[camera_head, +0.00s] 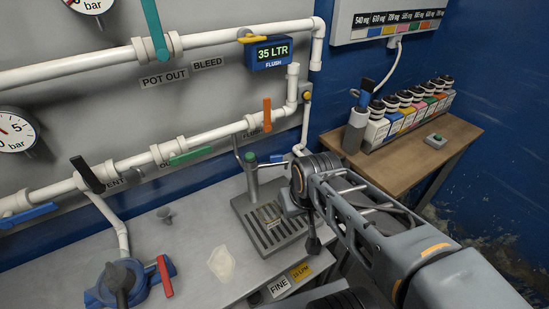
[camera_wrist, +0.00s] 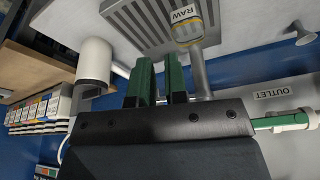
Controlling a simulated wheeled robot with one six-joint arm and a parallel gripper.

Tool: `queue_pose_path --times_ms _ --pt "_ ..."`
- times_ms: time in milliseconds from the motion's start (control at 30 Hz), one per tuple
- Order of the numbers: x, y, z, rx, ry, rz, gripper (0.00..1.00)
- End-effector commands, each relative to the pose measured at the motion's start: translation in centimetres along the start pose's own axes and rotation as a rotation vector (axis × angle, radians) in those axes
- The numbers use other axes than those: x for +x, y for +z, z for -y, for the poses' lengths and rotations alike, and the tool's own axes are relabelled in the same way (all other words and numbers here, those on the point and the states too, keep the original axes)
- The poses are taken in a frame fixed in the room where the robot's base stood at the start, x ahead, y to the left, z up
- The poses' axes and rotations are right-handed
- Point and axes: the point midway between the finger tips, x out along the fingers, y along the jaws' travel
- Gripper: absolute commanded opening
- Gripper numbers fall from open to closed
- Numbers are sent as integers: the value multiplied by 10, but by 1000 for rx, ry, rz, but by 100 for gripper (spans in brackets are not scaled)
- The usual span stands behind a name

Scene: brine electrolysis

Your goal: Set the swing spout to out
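A white pipe (camera_head: 304,128) comes down from the flush line beside my wrist and looks like the swing spout. Its rounded white end seems to be the one in the wrist view (camera_wrist: 95,62), left of my fingers. My gripper (camera_wrist: 161,72) has two green fingers with a narrow gap between them, and I see nothing held there. The fingers look apart from the white end. I cannot read an "out" mark on the spout.
A grey post (camera_head: 251,180) with a green top stands at the tray. Valve handles, including an orange one (camera_head: 267,115), line the wall. Bottles (camera_head: 405,110) stand on the right.

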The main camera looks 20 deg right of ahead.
Motion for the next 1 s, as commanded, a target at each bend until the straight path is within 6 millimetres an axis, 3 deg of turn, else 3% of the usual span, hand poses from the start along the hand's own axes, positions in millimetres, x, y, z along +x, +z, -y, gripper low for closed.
queue_pose_path --times_ms 67,133,267,400,600,700,800,1000 --pt "5 -3 -7 28 8 49 21" --pt "5 -20 -16 68 10 74 28" --pt "-2 -74 -36 260 -14 140 38" --pt "-9 -139 -60 664 -60 235 38" --pt "-28 -208 -76 1229 -114 377 38" --pt "-46 -223 -70 1408 -124 426 38" --pt "-62 -227 -65 1536 -119 467 38" --pt "-61 -221 -60 1662 -79 524 38"
